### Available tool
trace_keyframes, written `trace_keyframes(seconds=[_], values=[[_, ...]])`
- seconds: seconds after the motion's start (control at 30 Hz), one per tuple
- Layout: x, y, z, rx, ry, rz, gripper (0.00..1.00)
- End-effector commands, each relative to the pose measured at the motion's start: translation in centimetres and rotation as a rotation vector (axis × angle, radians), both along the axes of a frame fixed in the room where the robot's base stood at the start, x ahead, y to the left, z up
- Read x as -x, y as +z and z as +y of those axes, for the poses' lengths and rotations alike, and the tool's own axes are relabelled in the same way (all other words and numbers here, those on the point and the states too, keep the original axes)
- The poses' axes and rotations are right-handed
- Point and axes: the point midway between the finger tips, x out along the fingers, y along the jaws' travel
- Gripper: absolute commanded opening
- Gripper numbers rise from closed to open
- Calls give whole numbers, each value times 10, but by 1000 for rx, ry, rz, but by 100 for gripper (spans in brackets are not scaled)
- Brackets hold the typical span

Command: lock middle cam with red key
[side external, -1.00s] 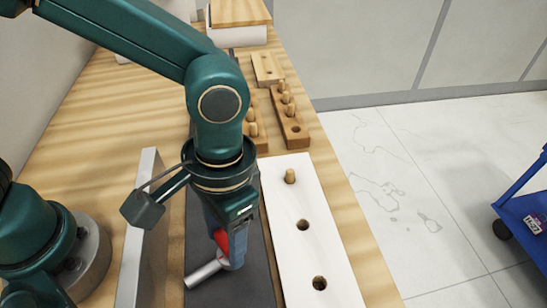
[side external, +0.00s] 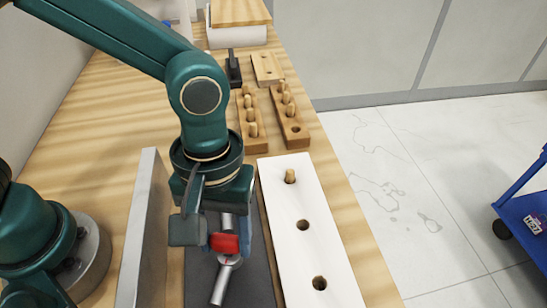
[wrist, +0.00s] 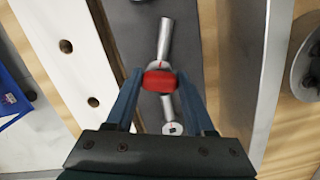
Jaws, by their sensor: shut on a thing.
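My gripper (side external: 225,244) is shut on the red key (wrist: 160,81), which sits between the fingertips (wrist: 160,84) over the hub of a silver cam. This cam (wrist: 165,40), the middle one, has its lever pointing away from my gripper in the wrist view; the lever (side external: 220,286) points down and slightly left in the side view. The key hides most of the hub, so its seating cannot be told. Another silver cam (wrist: 173,128) shows a dark square socket behind the key; its lever (side external: 228,221) shows in the side view. The cams stand on a dark grey strip (side external: 250,285).
A white board (side external: 290,235) with holes and a wooden peg lies to the right. A metal fence (side external: 142,235) stands to the left. Wooden peg blocks (side external: 290,118) lie farther back. A blue cart (side external: 530,215) stands off the table.

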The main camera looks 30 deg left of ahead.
Motion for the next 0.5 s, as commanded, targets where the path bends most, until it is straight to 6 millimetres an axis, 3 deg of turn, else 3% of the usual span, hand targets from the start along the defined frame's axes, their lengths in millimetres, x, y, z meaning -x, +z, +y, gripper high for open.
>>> trace_keyframes(seconds=[0.27,0.5], values=[[4,-1,1,-6,18,13,0],[4,-1,0,-6,302,11,0]])
